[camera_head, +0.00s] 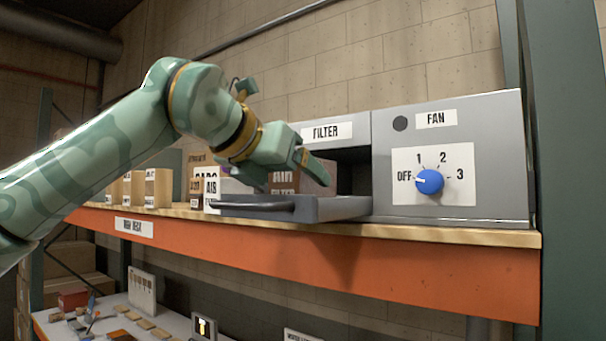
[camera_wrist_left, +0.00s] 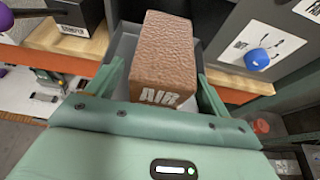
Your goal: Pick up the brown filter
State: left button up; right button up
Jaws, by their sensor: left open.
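The brown filter (camera_head: 312,176) is a box-shaped brown block with pale "AIR" lettering. It sits in the pulled-out grey drawer (camera_head: 335,211) under the "FILTER" label. In the left wrist view the filter (camera_wrist_left: 168,60) shows its rough brown top and lettered side, between the two fingers. My left gripper (camera_head: 305,165) is over the drawer, in front of the filter, and hides part of it. In the wrist view the left gripper (camera_wrist_left: 155,90) is open, with a finger on each side of the filter. Whether the fingers touch it is unclear. My right gripper is not in view.
The grey fan unit (camera_head: 505,150) with a blue knob (camera_head: 429,181) stands right of the drawer. Several boxes (camera_head: 158,188) stand on the shelf to the left. An orange beam (camera_head: 400,262) runs along the shelf front. A lower white table (camera_head: 180,322) holds small items.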

pick_arm(q)
jog(key=x, duration=0.2)
jog(key=shift+w+d, duration=0.15)
jog(key=shift+w, duration=0.1)
jog(key=shift+s, duration=0.15)
jog(key=shift+s+a, duration=0.15)
jog(key=shift+a, duration=0.1)
jog(key=c, duration=0.9)
jog(key=shift+d, duration=0.15)
jog(key=shift+c, duration=0.8)
